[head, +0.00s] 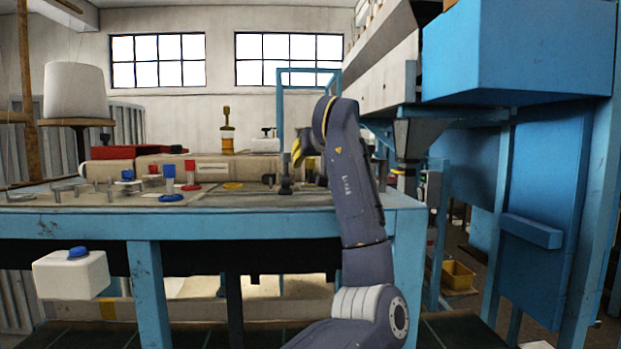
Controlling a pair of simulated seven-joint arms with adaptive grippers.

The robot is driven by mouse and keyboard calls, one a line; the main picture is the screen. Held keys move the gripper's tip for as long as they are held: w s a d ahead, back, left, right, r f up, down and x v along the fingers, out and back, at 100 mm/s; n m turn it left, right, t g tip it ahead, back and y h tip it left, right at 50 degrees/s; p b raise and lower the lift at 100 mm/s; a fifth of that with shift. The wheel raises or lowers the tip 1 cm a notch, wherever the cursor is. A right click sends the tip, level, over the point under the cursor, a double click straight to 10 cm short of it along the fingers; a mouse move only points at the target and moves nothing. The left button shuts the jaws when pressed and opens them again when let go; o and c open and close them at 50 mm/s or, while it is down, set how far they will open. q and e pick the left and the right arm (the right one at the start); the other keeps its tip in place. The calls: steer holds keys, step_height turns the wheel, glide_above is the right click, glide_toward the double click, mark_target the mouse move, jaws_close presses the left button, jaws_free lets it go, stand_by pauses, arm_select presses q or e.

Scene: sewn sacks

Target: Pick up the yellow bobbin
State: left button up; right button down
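A yellow spool-shaped thing (227,142), which looks like the yellow bobbin, stands upright on top of the beige sewing machine (212,168) in the head view. A thin post with a knob rises from it. My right arm comes up from the bottom right and bends over the table's right part. Its far end lies to the right of the spool, apart from it. The fingers of my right gripper cannot be made out there. My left arm and gripper are out of view.
The blue-framed table (190,225) carries red and blue-capped small parts (168,172) and a flat yellow disc (233,185). A white cone (75,92) stands at left. A white box (70,277) is at lower left. Blue cabinets (515,50) fill the right side.

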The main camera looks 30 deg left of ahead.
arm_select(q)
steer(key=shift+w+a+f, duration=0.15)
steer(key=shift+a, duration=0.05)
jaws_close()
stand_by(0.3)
